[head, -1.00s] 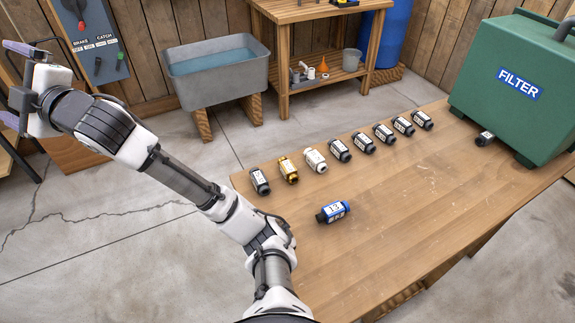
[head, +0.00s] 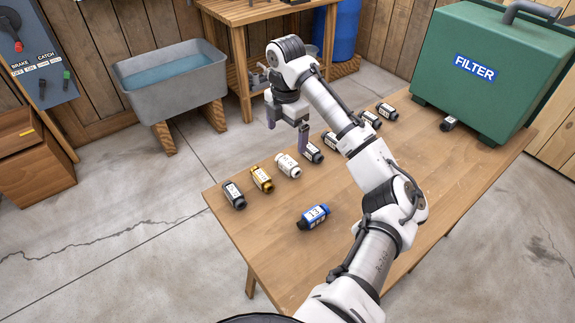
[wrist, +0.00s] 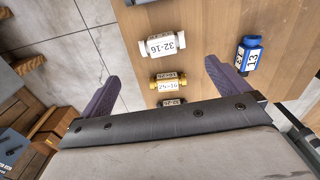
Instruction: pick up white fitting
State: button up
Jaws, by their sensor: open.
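The white fitting (head: 288,165) lies on the wooden table (head: 262,228) in a row with other fittings, between a gold one and a black one. In the wrist view the white fitting (wrist: 160,46) is labelled 32-16 and lies beyond the fingertips, apart from them. My gripper (head: 288,128) is open and empty, pointing down above the far edge of the row, close to the white fitting. Its two purple fingers also show in the wrist view (wrist: 160,82). Nothing is between them at fingertip level that I can see held.
A gold fitting (head: 261,179) and a black fitting (head: 234,195) lie to the left. A black fitting (head: 312,152) lies just right. A blue fitting (head: 313,217) lies nearer. A green FILTER case (head: 490,75) stands at the right. My arm hides part of the row.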

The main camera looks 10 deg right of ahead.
send_over(288, 161)
jog(key=f, duration=0.2)
jog(key=f+p, duration=0.1)
jog(key=f, duration=0.2)
jog(key=shift+w+a+f, duration=0.15)
jog(key=shift+a+f, duration=0.05)
jog(key=shift+f, duration=0.1)
jog(key=f, duration=0.1)
jog(key=f+p, duration=0.1)
jog(key=f, duration=0.2)
jog(key=shift+s+d+f+p, duration=0.2)
jog(key=shift+s+p, duration=0.1)
jog(key=shift+p, duration=0.1)
jog(key=shift+f, duration=0.45)
jog(key=c, duration=1)
